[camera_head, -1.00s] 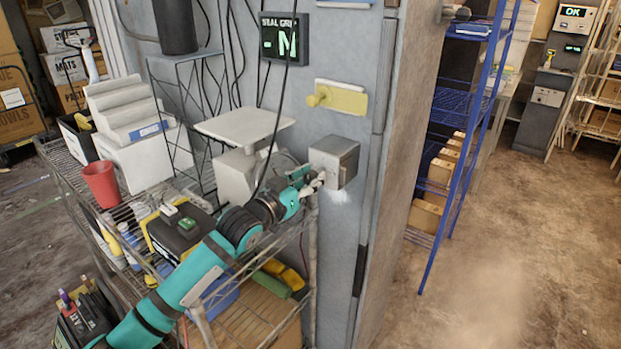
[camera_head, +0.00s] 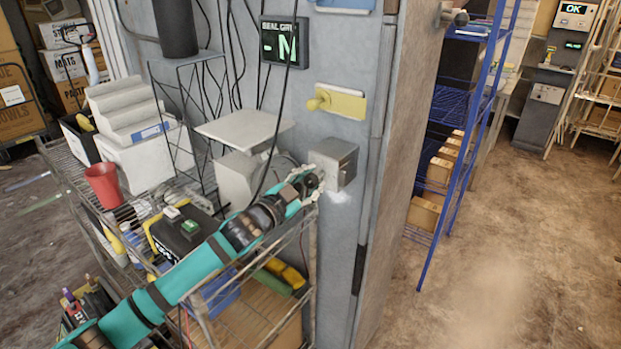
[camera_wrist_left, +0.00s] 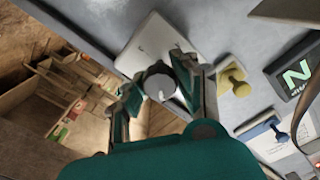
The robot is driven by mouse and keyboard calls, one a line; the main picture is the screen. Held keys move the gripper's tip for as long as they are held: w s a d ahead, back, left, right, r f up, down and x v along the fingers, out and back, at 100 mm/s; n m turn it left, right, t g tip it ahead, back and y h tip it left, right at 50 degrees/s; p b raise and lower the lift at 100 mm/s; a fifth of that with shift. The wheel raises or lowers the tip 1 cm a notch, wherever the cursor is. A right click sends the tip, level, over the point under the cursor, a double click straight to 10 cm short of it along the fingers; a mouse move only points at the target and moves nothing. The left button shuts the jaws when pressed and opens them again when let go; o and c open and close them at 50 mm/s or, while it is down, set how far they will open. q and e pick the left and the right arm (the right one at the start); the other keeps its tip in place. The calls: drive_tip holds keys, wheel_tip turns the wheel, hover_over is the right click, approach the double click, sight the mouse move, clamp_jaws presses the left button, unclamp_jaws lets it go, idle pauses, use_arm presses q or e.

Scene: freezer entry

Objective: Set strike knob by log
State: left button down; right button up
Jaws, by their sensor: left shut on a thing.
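A grey metal box (camera_head: 334,162) is mounted on the grey panel beside the freezer edge. Its round grey knob (camera_wrist_left: 160,82) shows in the left wrist view, with a light pointer mark on its face. My left gripper (camera_head: 312,182) reaches the left side of the box and is shut on that knob, one finger on each side. The gripper hides the knob in the head view. A dark display (camera_head: 284,42) with a bright green letter hangs above; its heading is partly blurred. I cannot make out a log for certain. My right gripper is not in view.
A yellow plate with a knob (camera_head: 340,101) sits above the box. Dark cables hang near the arm. A blue rack (camera_head: 463,150) stands right; the floor beyond is clear.

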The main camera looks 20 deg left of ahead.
use_arm(q)
drive_tip(key=m+p, duration=0.1)
drive_tip(key=m, duration=0.4)
drive_tip(key=shift+m, duration=0.3)
drive_tip(key=shift+m+p, duration=0.5)
drive_tip(key=shift+m, duration=1.4)
drive_tip(key=c, duration=0.9)
unclamp_jaws()
drive_tip(key=shift+d, duration=0.1)
drive_tip(key=shift+c, duration=0.2)
drive_tip(key=v, duration=1.2)
drive_tip(key=shift+f, duration=0.1)
